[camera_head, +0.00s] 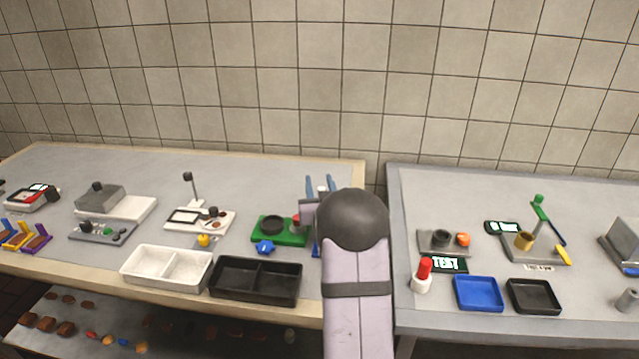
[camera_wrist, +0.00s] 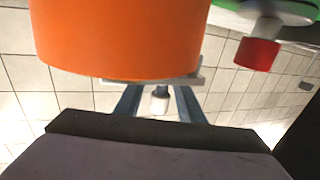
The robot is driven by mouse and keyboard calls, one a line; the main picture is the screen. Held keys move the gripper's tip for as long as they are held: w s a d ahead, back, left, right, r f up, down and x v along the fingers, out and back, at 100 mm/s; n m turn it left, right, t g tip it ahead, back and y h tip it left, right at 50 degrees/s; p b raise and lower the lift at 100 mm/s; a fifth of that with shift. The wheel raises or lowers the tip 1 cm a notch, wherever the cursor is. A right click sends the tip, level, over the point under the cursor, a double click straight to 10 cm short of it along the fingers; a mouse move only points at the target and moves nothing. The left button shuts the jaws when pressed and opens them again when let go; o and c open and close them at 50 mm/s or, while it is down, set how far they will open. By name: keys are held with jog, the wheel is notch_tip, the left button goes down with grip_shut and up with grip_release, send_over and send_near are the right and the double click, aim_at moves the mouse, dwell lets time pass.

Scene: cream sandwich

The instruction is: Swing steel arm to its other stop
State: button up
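In the wrist view a large orange rounded part (camera_wrist: 120,40) fills the upper left, very close to the camera. A grey metal strip (camera_wrist: 203,76) shows just behind its lower edge; I cannot tell whether this is the steel arm. Blue legs (camera_wrist: 190,105) and a small white cylinder (camera_wrist: 160,98) stand behind it. My gripper (camera_wrist: 155,125) shows as a dark edge and purplish body along the bottom; its fingertips are not clear. In the head view my arm hides the gripper and most of the blue-post stand (camera_head: 321,187).
Left of my arm is a green station (camera_head: 268,238) with a red knob, which also shows in the wrist view (camera_wrist: 257,53). Near the front edge are a white tray (camera_head: 150,283) and a black tray (camera_head: 232,292). A gap separates the right table (camera_head: 440,325).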

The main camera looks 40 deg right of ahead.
grip_shut()
